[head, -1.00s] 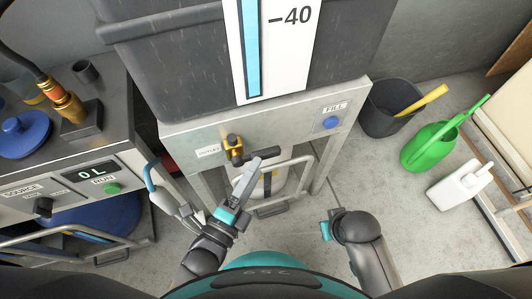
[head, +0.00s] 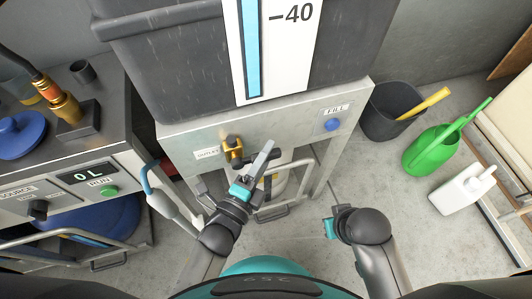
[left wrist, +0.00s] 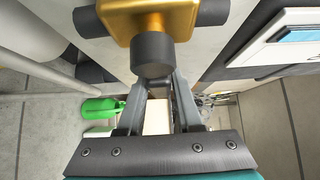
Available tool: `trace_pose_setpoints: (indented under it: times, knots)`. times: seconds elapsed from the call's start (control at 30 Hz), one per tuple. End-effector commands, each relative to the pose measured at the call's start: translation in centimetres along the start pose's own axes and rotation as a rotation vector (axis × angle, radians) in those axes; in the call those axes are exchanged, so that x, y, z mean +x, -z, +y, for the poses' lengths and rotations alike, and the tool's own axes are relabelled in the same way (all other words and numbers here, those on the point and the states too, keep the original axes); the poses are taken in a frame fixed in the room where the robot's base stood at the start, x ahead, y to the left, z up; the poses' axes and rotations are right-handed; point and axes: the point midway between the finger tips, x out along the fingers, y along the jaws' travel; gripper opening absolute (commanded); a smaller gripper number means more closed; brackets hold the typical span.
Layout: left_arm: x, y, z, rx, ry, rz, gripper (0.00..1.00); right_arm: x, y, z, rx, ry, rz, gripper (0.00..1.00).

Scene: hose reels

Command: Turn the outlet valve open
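The brass outlet valve (head: 232,146) with dark fittings sits on the front of the grey stand, beside a label reading OUTLET (head: 207,153). In the left wrist view its gold body (left wrist: 150,18) and a black cylindrical end (left wrist: 153,55) are large at the top centre. My left gripper (head: 267,153) is just right of the valve in the head view. In the left wrist view its fingers (left wrist: 160,80) are apart, with the black end showing in front of their tips; contact cannot be told. My right gripper (head: 329,228) is low, away from the stand, its fingers hardly visible.
A blue FILL button (head: 332,124) is at the stand's right. The source cabinet (head: 70,178), with a green RUN button (head: 109,192) and 0 L display, stands left. A black bucket (head: 388,112), green watering can (head: 432,148) and white jug (head: 463,190) stand right.

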Motion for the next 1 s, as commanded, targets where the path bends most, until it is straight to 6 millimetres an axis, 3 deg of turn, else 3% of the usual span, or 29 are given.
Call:
trace_pose_setpoints:
  times: [0.03,0.3,1.0]
  knots:
    - [-0.02,0.00,0.01,0.000,0.000,0.000,0.27,0.01,-0.01,-0.01,0.000,0.000,0.000,0.00]
    - [-0.03,0.00,0.01,0.000,0.000,0.000,0.00,0.02,-0.02,-0.03,0.000,0.001,0.000,0.00]
    - [-0.04,0.00,0.02,0.000,0.000,0.000,0.00,0.03,-0.04,-0.03,0.000,0.001,-0.001,0.00]
